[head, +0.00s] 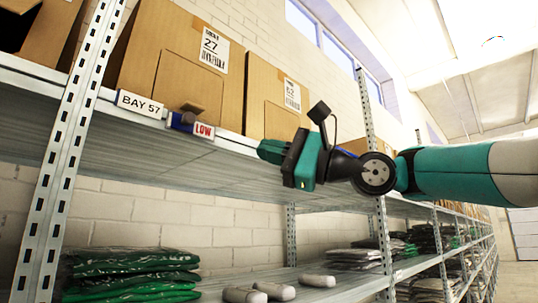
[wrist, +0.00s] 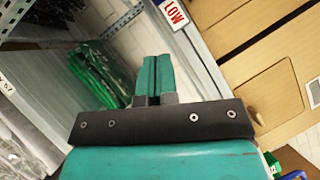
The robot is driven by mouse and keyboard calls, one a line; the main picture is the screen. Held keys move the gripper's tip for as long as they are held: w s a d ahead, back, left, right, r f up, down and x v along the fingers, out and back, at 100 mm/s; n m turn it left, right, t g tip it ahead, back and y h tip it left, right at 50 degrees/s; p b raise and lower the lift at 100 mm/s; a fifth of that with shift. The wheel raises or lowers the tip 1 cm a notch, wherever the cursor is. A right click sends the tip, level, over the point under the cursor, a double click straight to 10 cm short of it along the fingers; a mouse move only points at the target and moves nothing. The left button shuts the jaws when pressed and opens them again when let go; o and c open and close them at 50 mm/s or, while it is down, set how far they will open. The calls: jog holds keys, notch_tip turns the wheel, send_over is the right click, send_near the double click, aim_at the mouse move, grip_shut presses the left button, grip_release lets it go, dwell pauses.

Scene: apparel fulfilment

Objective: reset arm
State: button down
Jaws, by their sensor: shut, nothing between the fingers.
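My gripper (head: 272,151) is in front of the shelving, at about the height of the upper shelf edge, pointing left in the head view. The arm reaches in from the right. In the wrist view the two green fingers of my gripper (wrist: 153,75) lie together, shut with nothing between them. A LOW tag (head: 203,131) on a blue and dark holder sits at the shelf edge, left of the fingertips and apart from them. The LOW tag also shows in the wrist view (wrist: 174,13).
Cardboard boxes numbered 27 (head: 178,62) and 62 (head: 273,100) stand on the upper shelf, behind a BAY 57 label (head: 140,104). Green bagged garments (head: 131,273) and several pale rolls (head: 274,290) lie on the lower shelf. A perforated upright (head: 62,160) stands at left.

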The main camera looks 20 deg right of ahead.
dwell(0.4)
jog(key=s+a+f+n+g+h+b, duration=0.1)
jog(key=s+a+f+n+g+h, duration=0.15)
jog(key=f, duration=0.75)
jog(key=s+a+f+n+g+h, duration=0.1)
jog(key=f+n+h, duration=0.2)
jog(key=f, duration=0.6)
jog(key=s+a+f+n+g+h+b, duration=0.1)
jog(key=a+f+n+h, duration=0.15)
jog(key=f, duration=0.75)
jog(key=s+d+f+n+g+h, duration=0.2)
jog(key=s+f+n+g+h, duration=0.1)
jog(key=s+f, duration=0.5)
jog(key=s+d+f+n+g+h+b, duration=0.1)
jog(key=s+d+f+n+g+h, duration=0.2)
jog(key=s+f+n, duration=0.3)
jog(key=s+f+g, duration=0.1)
jog(key=s+f, duration=0.2)
jog(key=f, duration=0.2)
jog(key=shift+s+f, duration=0.15)
jog(key=shift+s, duration=0.1)
